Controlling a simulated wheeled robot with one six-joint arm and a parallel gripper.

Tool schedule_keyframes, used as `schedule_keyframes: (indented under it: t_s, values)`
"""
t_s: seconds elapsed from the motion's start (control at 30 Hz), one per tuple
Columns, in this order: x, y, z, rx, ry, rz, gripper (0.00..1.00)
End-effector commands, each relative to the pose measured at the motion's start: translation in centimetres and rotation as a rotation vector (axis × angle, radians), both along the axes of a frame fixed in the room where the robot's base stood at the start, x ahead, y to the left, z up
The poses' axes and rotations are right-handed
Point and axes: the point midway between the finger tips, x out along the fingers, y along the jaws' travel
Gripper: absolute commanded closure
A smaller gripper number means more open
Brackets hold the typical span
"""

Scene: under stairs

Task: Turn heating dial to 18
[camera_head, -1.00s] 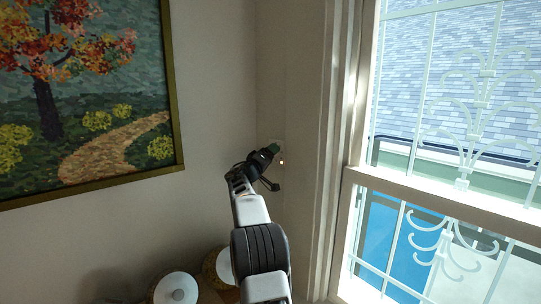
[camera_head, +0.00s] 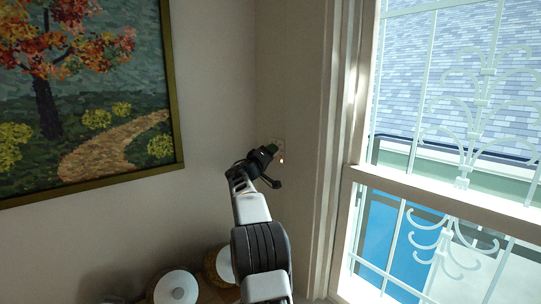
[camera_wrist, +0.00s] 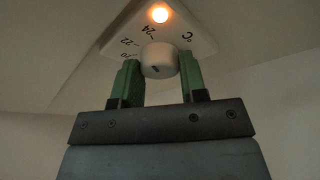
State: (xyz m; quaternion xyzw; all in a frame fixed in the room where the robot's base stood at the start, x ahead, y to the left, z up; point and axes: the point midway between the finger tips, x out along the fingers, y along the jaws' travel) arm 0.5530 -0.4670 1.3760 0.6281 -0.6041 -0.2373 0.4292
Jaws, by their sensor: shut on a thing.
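The heating dial (camera_wrist: 158,60) is a round white knob with a small dark mark on its face. It sits on a white plate (camera_wrist: 188,30) with the markings 20, 22, 24 and °C and a glowing orange light (camera_wrist: 159,14). I cannot make out an 18 marking. My gripper (camera_wrist: 159,75) has green fingers, one on each side of the knob, and is shut on it. In the head view my gripper (camera_head: 269,150) reaches to the wall plate (camera_head: 279,144) beside the window and hides most of the knob.
A framed painting (camera_head: 178,110) hangs on the wall to the left. The window frame (camera_head: 340,150) stands close on the right. Two round lidded containers, one in front (camera_head: 176,288) and one behind (camera_head: 215,268), are low at the left of my arm.

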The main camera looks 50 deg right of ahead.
Motion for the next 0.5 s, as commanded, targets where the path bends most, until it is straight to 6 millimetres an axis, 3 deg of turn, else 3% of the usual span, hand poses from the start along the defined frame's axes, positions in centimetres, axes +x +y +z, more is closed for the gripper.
schedule_keyframes:
  t_s: [0.5]
  values:
    - [-0.12, 0.07, 0.54, 0.052, 0.455, 0.001, 0.85]
